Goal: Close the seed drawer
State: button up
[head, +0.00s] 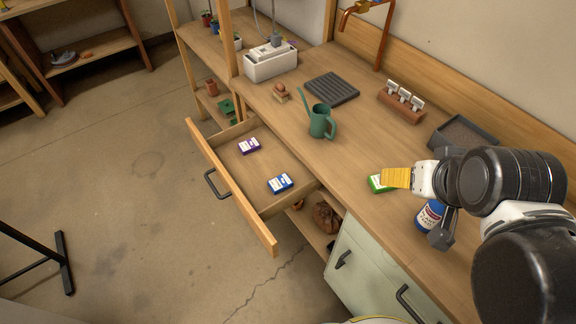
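The wooden seed drawer (231,184) is pulled well out from the bench, with its front panel and dark handle (215,183) facing lower left. A purple-and-white seed packet (248,146) and a blue-and-white seed packet (280,184) lie inside it. My gripper (397,177), at the right, is over or near the countertop (353,176), well away from the drawer. A yellow, ribbed piece shows at its end. I cannot tell whether this is a fingertip or a held thing, and the finger opening is hidden.
A green packet (378,184) and a blue-and-white bottle (430,214) are close to my gripper. A green watering can (320,122) stands on the counter behind the drawer. Pale green cabinet fronts (362,268) are below the counter. The floor (130,200) left of the drawer is clear.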

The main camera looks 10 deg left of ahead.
aim_at(245, 178)
jog(key=u, duration=1.35)
jog(key=k+z, duration=0.25)
jog(key=z, duration=0.2)
